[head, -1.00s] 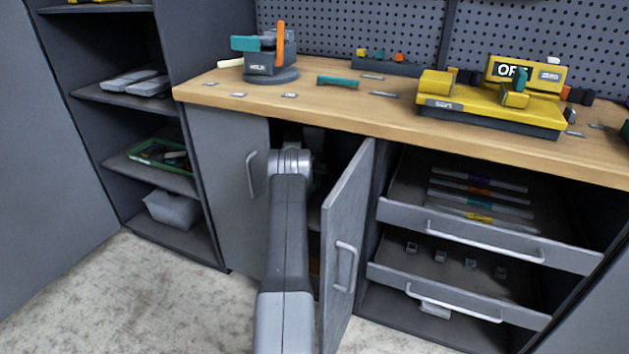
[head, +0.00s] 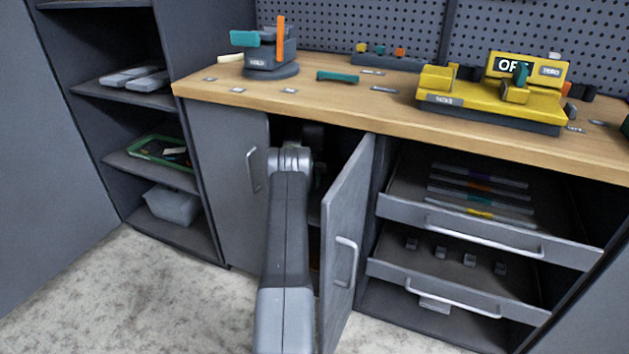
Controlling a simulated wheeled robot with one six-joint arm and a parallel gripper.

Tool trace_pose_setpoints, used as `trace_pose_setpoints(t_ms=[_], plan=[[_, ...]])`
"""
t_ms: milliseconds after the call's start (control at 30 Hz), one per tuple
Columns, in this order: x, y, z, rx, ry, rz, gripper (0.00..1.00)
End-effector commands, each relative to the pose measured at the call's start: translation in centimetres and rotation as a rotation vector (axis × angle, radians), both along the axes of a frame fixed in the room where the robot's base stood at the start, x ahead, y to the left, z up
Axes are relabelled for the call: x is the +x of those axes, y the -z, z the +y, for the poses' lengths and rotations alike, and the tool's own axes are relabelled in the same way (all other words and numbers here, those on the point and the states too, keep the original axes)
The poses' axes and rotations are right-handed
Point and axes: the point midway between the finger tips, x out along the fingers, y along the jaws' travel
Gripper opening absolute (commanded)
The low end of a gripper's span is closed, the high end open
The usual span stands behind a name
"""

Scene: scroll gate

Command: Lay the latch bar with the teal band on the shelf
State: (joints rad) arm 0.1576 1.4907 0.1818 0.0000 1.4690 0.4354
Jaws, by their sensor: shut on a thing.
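Several latch bars lie side by side in the open upper drawer (head: 400,208) at the right, with purple, orange, teal and yellow bands. The teal-banded bar (head: 510,204) lies between the orange- and yellow-banded ones. My arm reaches into the dark cabinet behind the half-open door (head: 347,220). My gripper is hidden beyond my wrist, and I cannot see what is between its fingers. A small teal patch shows dimly in the cabinet beside my wrist; I cannot tell what it is. Open shelves stand at the left, including a middle shelf (head: 128,166) with a green tray (head: 137,150).
The open door stands close to the right of my arm. The lower drawer (head: 385,271) is also open, with several small blocks. The wooden worktop (head: 330,108) holds a teal-and-orange fixture (head: 270,62), a teal handle (head: 337,76) and a yellow fixture (head: 485,105). The floor at left is clear.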

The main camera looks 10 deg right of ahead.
Motion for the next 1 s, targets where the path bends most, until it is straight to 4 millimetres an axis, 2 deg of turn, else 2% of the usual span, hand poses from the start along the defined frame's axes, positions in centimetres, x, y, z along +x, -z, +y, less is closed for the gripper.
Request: trace_pose_setpoints(t_ms=[100,133,233,500,633,767,1000], plan=[[0.0,0.1,0.0,-0.001,0.000,-0.001,0.00],[0.0,0.1,0.0,-0.001,0.000,-0.001,0.20],[0.0,0.1,0.0,-0.001,0.000,-0.001,0.40],[0.0,0.2,0.0,0.001,0.000,0.001,0.40],[0.0,-0.4,0.0,0.000,0.000,0.000,0.40],[0.0,-1.9,0.0,-0.001,0.000,-0.001,0.40],[0.0,-6.1,0.0,0.000,0.000,-0.002,0.40]])
